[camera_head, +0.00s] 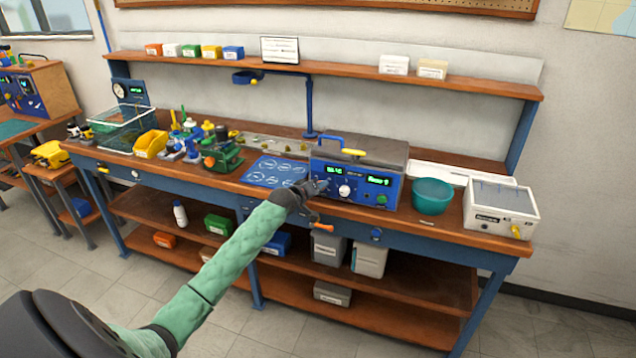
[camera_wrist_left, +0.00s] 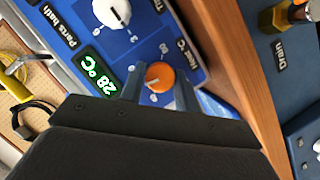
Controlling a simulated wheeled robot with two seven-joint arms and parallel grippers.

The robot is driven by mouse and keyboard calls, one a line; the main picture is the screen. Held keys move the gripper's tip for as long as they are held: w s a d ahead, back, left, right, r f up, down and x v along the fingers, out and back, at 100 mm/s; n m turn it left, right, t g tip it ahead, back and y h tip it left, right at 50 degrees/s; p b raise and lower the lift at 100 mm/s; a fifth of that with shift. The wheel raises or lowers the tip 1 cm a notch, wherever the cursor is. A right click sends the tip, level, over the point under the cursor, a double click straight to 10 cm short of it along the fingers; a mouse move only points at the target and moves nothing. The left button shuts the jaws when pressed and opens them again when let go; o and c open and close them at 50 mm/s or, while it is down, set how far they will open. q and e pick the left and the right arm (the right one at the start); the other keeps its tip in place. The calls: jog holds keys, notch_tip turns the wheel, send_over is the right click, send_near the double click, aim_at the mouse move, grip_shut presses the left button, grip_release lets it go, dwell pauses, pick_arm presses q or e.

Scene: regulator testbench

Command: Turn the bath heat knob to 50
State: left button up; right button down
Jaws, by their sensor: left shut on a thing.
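The bath heat knob (camera_wrist_left: 160,77) is small and orange with a pale pointer mark. It sits on the blue front panel (camera_wrist_left: 140,48) under the label "Heat °C" in the left wrist view. Its pointer faces left and slightly down in that view; the exact scale value is unclear. A green display (camera_wrist_left: 99,74) beside it reads about 28 °C. My left gripper (camera_head: 318,186) is at the left part of the parts bath (camera_head: 365,150) front. In the left wrist view its two fingers (camera_wrist_left: 158,88) are on either side of the orange knob, shut on it.
A white dial (camera_wrist_left: 112,12) is on the same panel, near the heat knob. A brass drain fitting (camera_wrist_left: 284,16) is on the bench front below. A teal bowl (camera_head: 433,195) and a white box (camera_head: 500,210) stand right of the bath; a blue mat (camera_head: 272,172) lies left.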

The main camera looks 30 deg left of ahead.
pick_arm(q)
jog(key=m+y+p, duration=0.1)
jog(key=m+p, duration=0.1)
jog(key=shift+d+m+g+y, duration=0.15)
jog(key=shift+m+g+y, duration=0.15)
jog(key=shift+g, duration=0.1)
jog(key=shift+f+m+g+y+p, duration=0.15)
jog(key=shift+m+g+y+p, duration=0.25)
jog(key=shift+m, duration=0.5)
jog(key=shift+y, duration=0.3)
pick_arm(e)
jog(key=s+d+f, duration=0.3)
jog(key=f, duration=0.3)
jog(key=shift+s+f, duration=0.25)
jog(key=shift+f, duration=0.15)
jog(key=shift+d, duration=0.2)
pick_arm(q)
jog(key=o, duration=1)
jog(key=shift+s, duration=0.1)
pick_arm(e)
jog(key=shift+a+f, duration=0.1)
